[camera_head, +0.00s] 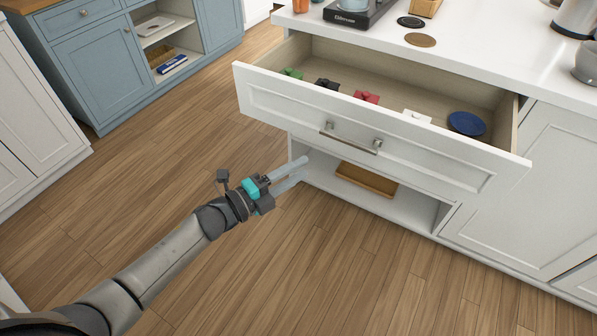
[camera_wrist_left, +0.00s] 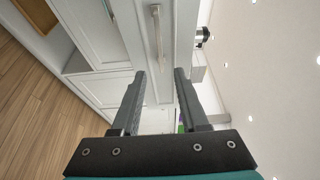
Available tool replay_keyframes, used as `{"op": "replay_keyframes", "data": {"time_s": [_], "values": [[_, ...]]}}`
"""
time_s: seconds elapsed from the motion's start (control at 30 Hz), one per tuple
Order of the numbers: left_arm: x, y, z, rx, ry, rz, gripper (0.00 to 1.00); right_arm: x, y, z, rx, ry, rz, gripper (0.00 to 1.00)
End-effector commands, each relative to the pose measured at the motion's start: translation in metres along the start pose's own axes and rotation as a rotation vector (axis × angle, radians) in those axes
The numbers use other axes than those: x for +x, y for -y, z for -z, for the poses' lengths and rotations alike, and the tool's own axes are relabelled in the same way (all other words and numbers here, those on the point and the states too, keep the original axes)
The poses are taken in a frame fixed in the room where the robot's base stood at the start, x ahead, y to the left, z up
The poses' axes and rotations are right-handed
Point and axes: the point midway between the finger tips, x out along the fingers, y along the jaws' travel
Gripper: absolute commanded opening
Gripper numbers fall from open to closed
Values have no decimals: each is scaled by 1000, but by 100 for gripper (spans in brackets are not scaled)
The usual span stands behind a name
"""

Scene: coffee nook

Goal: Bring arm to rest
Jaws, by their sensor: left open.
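My left gripper (camera_head: 287,175) is open and empty, held out below and to the left of the open drawer (camera_head: 290,98) in the head view. Its two fingers (camera_wrist_left: 158,100) stand apart in the left wrist view, with nothing between them. The drawer has a metal handle (camera_head: 350,140), which also shows beyond the fingers in the left wrist view (camera_wrist_left: 157,38). The handle is apart from the gripper. My left arm (camera_head: 165,262) reaches in from the lower left. My right gripper is in neither view.
The drawer holds several coloured items and a blue dish (camera_head: 466,123). Below it is an open shelf with a wooden tray (camera_head: 366,179). The white counter (camera_head: 480,50) carries a black scale (camera_head: 355,15). A blue cabinet (camera_head: 95,65) stands at the left. The wooden floor is clear.

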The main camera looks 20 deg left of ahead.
Motion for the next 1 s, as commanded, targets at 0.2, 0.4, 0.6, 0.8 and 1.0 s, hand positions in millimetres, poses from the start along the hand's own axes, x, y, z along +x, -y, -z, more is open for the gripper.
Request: {"op": "replay_keyframes", "data": {"time_s": [0.2, 0.4, 0.6, 0.8, 1.0], "values": [[0, 0, 0, 1, 0, 0, 44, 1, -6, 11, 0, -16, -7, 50], [-1, -2, -1, -9, 6, -5, 44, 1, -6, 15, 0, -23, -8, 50], [-25, -68, -21, -252, 183, -120, 44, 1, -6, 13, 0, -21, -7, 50], [-102, -196, -24, -703, 544, -329, 44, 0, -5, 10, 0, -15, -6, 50], [-204, -303, 21, -1086, 914, -517, 44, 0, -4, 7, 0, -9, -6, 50]]}}
